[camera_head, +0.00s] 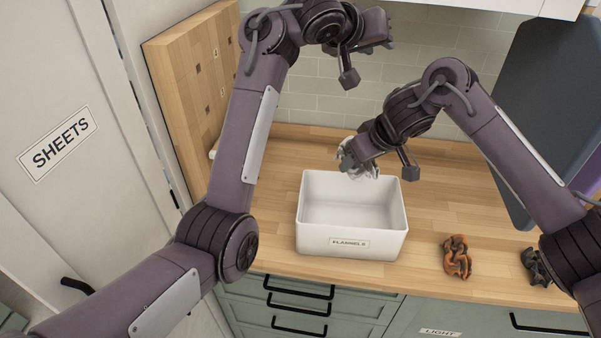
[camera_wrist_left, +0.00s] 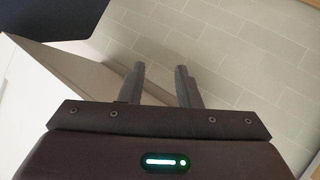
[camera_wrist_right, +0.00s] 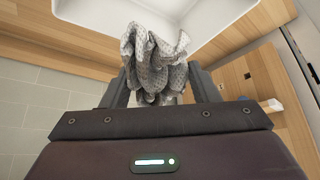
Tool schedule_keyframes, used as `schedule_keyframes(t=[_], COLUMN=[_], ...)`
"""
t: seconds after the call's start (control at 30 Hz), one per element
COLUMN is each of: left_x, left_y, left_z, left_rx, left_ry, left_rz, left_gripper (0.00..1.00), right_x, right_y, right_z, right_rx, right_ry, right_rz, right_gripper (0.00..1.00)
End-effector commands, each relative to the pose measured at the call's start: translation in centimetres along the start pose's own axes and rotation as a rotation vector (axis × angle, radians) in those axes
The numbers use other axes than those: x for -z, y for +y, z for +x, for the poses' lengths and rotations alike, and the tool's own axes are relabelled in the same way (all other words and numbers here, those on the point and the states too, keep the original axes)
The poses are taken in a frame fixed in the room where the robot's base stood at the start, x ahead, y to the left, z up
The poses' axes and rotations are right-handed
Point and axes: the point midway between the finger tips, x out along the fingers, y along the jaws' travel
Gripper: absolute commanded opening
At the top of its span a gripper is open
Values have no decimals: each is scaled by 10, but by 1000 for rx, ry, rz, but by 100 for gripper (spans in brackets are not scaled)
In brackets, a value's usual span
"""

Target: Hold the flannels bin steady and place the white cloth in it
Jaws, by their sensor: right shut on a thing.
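The flannels bin (camera_head: 350,245), a white box with a FLANNELS label on its front, stands upright on the wooden counter, and its visible inside is empty. It also shows partly in the right wrist view (camera_wrist_right: 88,12). My right gripper (camera_head: 346,158) is shut on the white cloth (camera_head: 359,172), crumpled and dotted in the right wrist view (camera_wrist_right: 155,60). The cloth hangs near the bin's back rim; whether it touches the rim is unclear. My left gripper (camera_head: 388,30) is raised high near the tiled wall, away from the bin. Its fingers (camera_wrist_left: 160,80) are apart with nothing between them.
An orange-brown cloth (camera_head: 457,256) and a dark cloth (camera_head: 537,267) lie on the counter (camera_head: 430,215) right of the bin. A wooden board (camera_head: 190,85) stands at the left, beside a SHEETS door (camera_head: 60,140). Drawers lie below. The counter left of the bin is clear.

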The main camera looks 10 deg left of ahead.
Motion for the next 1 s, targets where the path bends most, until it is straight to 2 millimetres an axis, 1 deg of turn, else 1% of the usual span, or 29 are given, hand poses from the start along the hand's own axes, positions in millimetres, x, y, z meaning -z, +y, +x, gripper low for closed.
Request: schedule_keyframes(t=[0.03, 0.07, 0.1, 0.17, 0.2, 0.27, 0.3, 0.37, 0.4, 0.5, 0.6, 0.7, 0.8, 0.87, 1.0], left_x=[-17, -27, -41, -64, -81, -107, -124, -150, -166, -200, -224, -238, -246, -251, -268], left_y=[-25, -39, -58, -84, -101, -125, -140, -159, -170, -191, -204, -212, -216, -219, -229], left_z=[12, 17, 23, 30, 34, 36, 37, 35, 33, 26, 19, 14, 13, 15, 24], left_rx=[65, 104, 155, 229, 275, 343, 385, 440, 473, 538, 579, 602, 611, 613, 614], left_ry=[-63, -101, -153, -239, -298, -393, -457, -553, -615, -754, -858, -921, -946, -949, -950], left_rz=[-25, -38, -53, -73, -85, -102, -111, -122, -128, -136, -141, -141, -140, -140, -140], left_gripper=[30, 30, 30, 30, 30, 30, 30, 30, 30, 30, 30, 30, 30, 30, 30], right_x=[0, 0, 0, 0, 0, 0, 0, 0, 0, 0, 0, 0, 0, 0, 0], right_y=[0, 0, 0, 0, 0, 0, 0, 0, 0, 0, 0, 0, 0, 0, 0], right_z=[0, 0, 0, 0, 0, 0, 0, 0, 0, 0, 0, 0, 0, 0, 0], right_rx=[0, 0, 0, 0, 0, 0, 0, 0, 0, 0, 0, 0, 0, 0, 0], right_ry=[0, 0, 0, 0, 0, 0, 0, 0, 0, 0, 0, 0, 0, 0, 0], right_rz=[0, 0, 0, 0, 0, 0, 0, 0, 0, 0, 0, 0, 0, 0, 0], right_gripper=[32, 32, 32, 32, 32, 32, 32, 32, 32, 32, 32, 32, 32, 32, 32])
